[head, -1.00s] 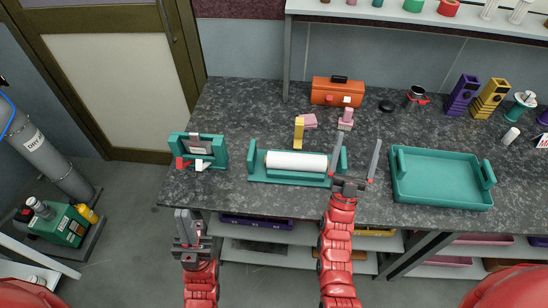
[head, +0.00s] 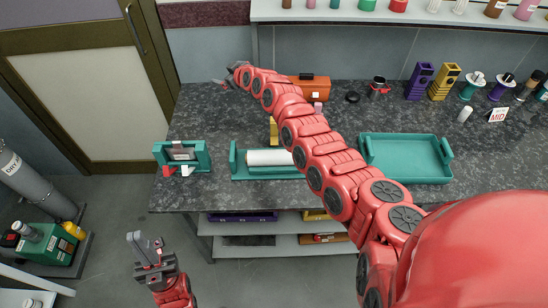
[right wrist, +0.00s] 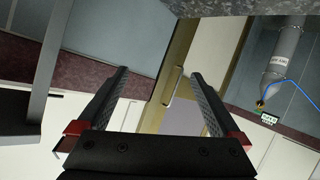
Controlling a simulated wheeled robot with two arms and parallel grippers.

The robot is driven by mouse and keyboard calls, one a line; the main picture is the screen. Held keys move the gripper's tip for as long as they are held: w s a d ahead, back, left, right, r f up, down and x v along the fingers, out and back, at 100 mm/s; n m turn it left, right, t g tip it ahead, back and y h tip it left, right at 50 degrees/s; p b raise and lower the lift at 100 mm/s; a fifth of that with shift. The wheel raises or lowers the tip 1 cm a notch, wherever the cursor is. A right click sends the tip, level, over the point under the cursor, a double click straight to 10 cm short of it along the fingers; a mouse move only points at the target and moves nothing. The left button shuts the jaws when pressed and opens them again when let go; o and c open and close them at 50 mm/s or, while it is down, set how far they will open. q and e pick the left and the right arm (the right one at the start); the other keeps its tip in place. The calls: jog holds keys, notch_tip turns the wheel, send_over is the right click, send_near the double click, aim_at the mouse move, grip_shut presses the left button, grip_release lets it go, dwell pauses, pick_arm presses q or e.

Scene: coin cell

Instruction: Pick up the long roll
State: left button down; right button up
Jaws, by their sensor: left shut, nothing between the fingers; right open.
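The long white roll (head: 265,158) lies sideways on a teal holder (head: 240,172) on the dark counter. My right arm crosses above the counter in the head view and covers the right end of the roll and holder. My right gripper (head: 228,80) is far up and left of the roll, near the back of the counter. In the right wrist view my right gripper (right wrist: 158,73) is open with nothing between its fingers. My left gripper (head: 145,246) is shut and empty, low at the left, in front of the counter. The roll does not show in the right wrist view.
A teal stand (head: 200,157) is to the left. An orange toolbox (head: 318,88) sits behind. A shelf (head: 350,14) overhangs the back edge. A gas cylinder (head: 35,185) stands at left.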

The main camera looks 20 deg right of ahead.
jog(key=s+n+g, duration=0.4)
jog(key=s+g, duration=0.1)
jog(key=s, duration=0.1)
jog(key=n+g+h, duration=0.4)
jog(key=g, duration=0.3)
send_over(275, 154)
jog(key=f, duration=0.9)
jog(key=shift+w+a+f, duration=0.1)
jog(key=shift+w+f, duration=0.1)
jog(key=shift+w, duration=0.1)
notch_tip(275, 154, down, 4)
jog(key=shift+r+p, duration=0.15)
jog(key=shift+p, duration=0.3)
jog(key=shift+w+f, duration=0.1)
jog(key=shift+f, duration=0.3)
jog(key=shift+f+p, duration=0.45)
jog(key=shift+f, duration=0.1)
jog(key=f+p, duration=0.1)
jog(key=f, duration=0.2)
jog(key=shift+s+f, duration=0.1)
jog(key=shift+s, duration=0.1)
jog(key=shift+f, duration=0.4)
jog(key=shift+s, duration=0.1)
